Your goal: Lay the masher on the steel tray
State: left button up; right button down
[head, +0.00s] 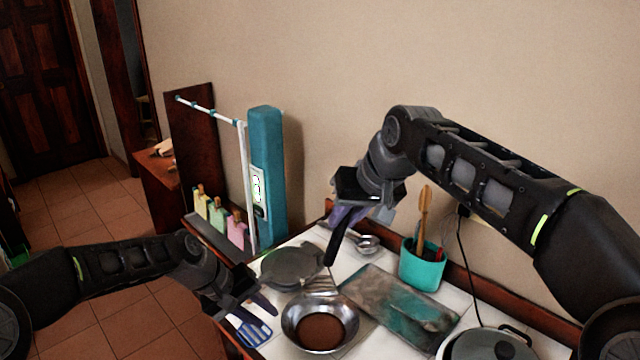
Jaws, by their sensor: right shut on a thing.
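My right gripper (345,218) is above the far part of the counter, shut on the masher's dark handle (331,250). The handle points down, and a slotted metal head (320,284) shows below it, between the dark pan and the steel bowl. The steel tray (385,300) lies flat on the counter to the right of the head, with a mottled grey and teal surface. My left gripper (250,308) is low at the counter's left edge. Its fingers look apart, with nothing seen between them.
A dark lidded pan (291,266) and a steel bowl with brown contents (320,328) stand left of the tray. A ladle (367,244) lies behind. A teal utensil pot (422,268) and a lidded pot (487,346) stand right. A blue slotted utensil (252,331) is under my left gripper.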

aim_at(371, 300)
jog(key=k+j, duration=0.1)
jog(key=j, duration=0.3)
jog(key=k+j, duration=0.15)
jog(key=j, duration=0.25)
jog(key=k+j, duration=0.1)
jog(key=j, duration=0.35)
jog(key=k+j, duration=0.15)
jog(key=j, duration=0.25)
jog(key=k+j, duration=0.1)
jog(key=j, duration=0.3)
